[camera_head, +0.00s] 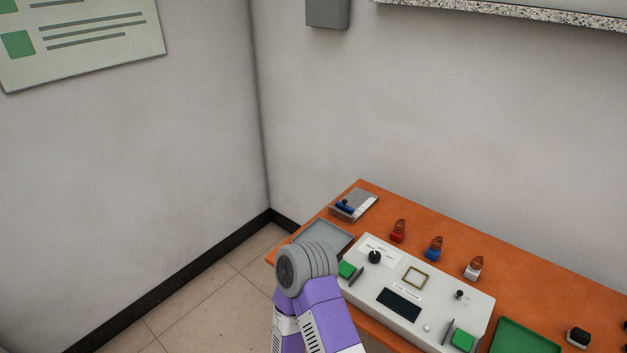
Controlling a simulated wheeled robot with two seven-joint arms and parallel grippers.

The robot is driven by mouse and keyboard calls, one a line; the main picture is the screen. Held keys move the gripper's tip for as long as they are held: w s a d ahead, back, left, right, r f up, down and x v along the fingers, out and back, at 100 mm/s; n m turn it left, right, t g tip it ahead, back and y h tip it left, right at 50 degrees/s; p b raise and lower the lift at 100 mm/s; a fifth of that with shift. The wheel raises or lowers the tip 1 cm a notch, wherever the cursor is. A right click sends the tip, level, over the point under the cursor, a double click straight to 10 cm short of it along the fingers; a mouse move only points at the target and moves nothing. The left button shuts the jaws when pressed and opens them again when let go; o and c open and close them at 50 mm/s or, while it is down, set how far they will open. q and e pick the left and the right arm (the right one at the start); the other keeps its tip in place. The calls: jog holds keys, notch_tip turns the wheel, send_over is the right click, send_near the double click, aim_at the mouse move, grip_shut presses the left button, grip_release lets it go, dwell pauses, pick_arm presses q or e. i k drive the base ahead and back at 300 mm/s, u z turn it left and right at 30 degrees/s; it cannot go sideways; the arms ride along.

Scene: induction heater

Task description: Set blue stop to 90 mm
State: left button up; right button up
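A small grey fixture (362,199) sits at the far left corner of the orange table, with a pale strip along its right side. A blue piece with a dark knob, likely the blue stop (345,208), is at its left end. The marks on the strip are too small to read, so I cannot tell the stop's setting. One of my arms, purple and grey, rises from the bottom edge in front of the table's left part. No gripper fingers show in this view.
A white control box (458,309) with knobs, green buttons and a dark display stands on the orange table (530,290). Red (398,236), blue (433,252) and white (472,272) coil-topped blocks stand behind it. A grey tray (325,233) is partly behind my arm; a green tray (525,339) is right.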

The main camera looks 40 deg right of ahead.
aim_at(342, 205)
jog(key=i, duration=2)
jog(key=z, duration=3.35)
